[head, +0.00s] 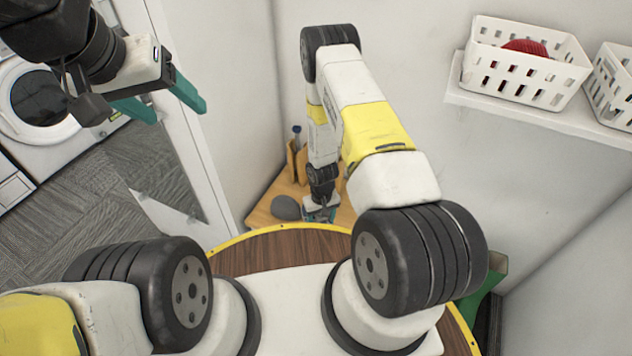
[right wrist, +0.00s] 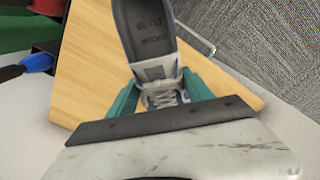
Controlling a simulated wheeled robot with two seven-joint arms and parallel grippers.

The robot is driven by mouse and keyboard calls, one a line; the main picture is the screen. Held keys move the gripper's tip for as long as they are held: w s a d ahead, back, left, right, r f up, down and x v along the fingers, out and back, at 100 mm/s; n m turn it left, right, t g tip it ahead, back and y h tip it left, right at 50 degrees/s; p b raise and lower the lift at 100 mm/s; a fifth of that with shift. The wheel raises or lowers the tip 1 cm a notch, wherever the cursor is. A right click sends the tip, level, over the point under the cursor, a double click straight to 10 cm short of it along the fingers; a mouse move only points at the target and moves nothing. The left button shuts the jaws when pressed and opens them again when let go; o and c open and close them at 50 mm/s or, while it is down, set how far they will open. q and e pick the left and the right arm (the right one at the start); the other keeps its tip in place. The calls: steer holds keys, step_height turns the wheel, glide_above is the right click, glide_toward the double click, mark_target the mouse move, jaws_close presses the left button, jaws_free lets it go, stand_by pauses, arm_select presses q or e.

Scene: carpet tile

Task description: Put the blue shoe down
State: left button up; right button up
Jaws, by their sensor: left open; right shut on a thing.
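The blue shoe (right wrist: 150,35), with a dark grey-blue insole and pale laces, is in the right wrist view. My right gripper (right wrist: 163,97) is shut on its laced front part, one teal finger on each side. In the head view my right gripper (head: 319,213) is low over a wooden surface (head: 262,214) in the corner. A grey rounded shape (head: 287,208) beside it looks like the shoe's heel end. The wooden surface also shows under the shoe in the right wrist view (right wrist: 98,65). I cannot tell whether the shoe touches it. My left gripper (head: 172,112) is open and empty at upper left.
A bottle (head: 297,136) stands at the back of the wooden surface. A wall shelf with white baskets (head: 530,85) is at upper right. A glass-panelled door (head: 160,165) and a washing machine (head: 35,100) are at left. A green thing (head: 488,288) is at lower right.

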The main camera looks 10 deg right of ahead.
steer(key=w, duration=0.2)
steer(key=w+d, duration=0.1)
steer(key=w, duration=0.1)
steer(key=w+d, duration=0.1)
steer(key=w, duration=0.1)
steer(key=shift+w+f, duration=0.25)
steer(key=shift+f, duration=0.05)
steer(key=shift+w+f, duration=0.15)
steer(key=shift+f, duration=0.75)
steer(key=shift+w+f, duration=0.1)
steer(key=shift+f, duration=0.75)
steer(key=o, duration=1.6)
steer(key=shift+f, duration=0.1)
steer(key=shift+o, duration=0.2)
